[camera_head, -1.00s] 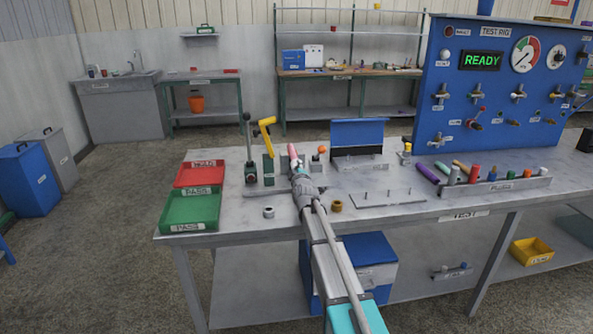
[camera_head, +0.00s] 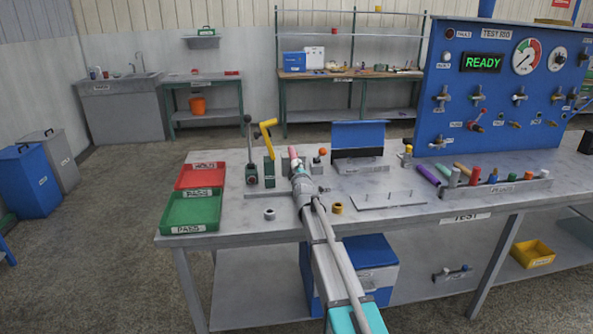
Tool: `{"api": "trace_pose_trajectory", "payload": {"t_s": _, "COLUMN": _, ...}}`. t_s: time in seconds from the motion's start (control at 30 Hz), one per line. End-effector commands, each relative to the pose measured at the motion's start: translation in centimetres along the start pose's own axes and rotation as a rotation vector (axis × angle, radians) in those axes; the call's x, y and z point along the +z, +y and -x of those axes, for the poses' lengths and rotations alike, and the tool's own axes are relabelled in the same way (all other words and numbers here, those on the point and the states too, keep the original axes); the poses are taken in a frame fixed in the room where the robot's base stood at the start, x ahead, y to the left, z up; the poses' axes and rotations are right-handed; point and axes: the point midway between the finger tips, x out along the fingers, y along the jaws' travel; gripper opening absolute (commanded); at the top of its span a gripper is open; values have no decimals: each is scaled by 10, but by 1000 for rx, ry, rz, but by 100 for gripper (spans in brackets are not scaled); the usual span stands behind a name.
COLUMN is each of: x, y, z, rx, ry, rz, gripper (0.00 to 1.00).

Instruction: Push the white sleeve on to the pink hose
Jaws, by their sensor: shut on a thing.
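The pink hose (camera_head: 293,152) shows as a short pink length just beyond my gripper tips, near the middle of the bench. It leans slightly, with its top to the left. My gripper (camera_head: 298,172) reaches over the bench from the front and is shut on what seems to be the white sleeve. The gripper hides most of that piece. I cannot tell whether the sleeve is around the hose or only in line with its end.
Clamp stands with a black lever (camera_head: 249,150) and a yellow handle (camera_head: 268,138) stand left of the hose. A pale ring (camera_head: 269,214) and a brown ring (camera_head: 337,208) lie near the front. Red (camera_head: 200,176) and green (camera_head: 190,212) trays are left. A pegged plate (camera_head: 388,200) lies right.

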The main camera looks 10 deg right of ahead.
Motion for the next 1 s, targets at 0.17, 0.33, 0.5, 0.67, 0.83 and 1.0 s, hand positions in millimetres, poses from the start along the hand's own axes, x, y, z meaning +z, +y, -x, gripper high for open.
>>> {"api": "trace_pose_trajectory", "payload": {"t_s": 0.17, "x": 0, "y": 0, "z": -4, "rx": 0, "ry": 0, "rz": 0, "gripper": 9}}
{"api": "trace_pose_trajectory", "payload": {"t_s": 0.33, "x": 0, "y": 0, "z": -7, "rx": 0, "ry": 0, "rz": -1, "gripper": 9}}
{"api": "trace_pose_trajectory", "payload": {"t_s": 0.5, "x": 0, "y": 0, "z": -10, "rx": 0, "ry": 0, "rz": -2, "gripper": 9}}
{"api": "trace_pose_trajectory", "payload": {"t_s": 0.67, "x": 0, "y": 0, "z": -12, "rx": 0, "ry": 0, "rz": -1, "gripper": 9}}
{"api": "trace_pose_trajectory", "payload": {"t_s": 0.83, "x": 0, "y": 0, "z": -12, "rx": 1, "ry": 0, "rz": -1, "gripper": 80}}
{"api": "trace_pose_trajectory", "payload": {"t_s": 1.0, "x": 0, "y": 0, "z": -12, "rx": 0, "ry": 0, "rz": -1, "gripper": 96}}
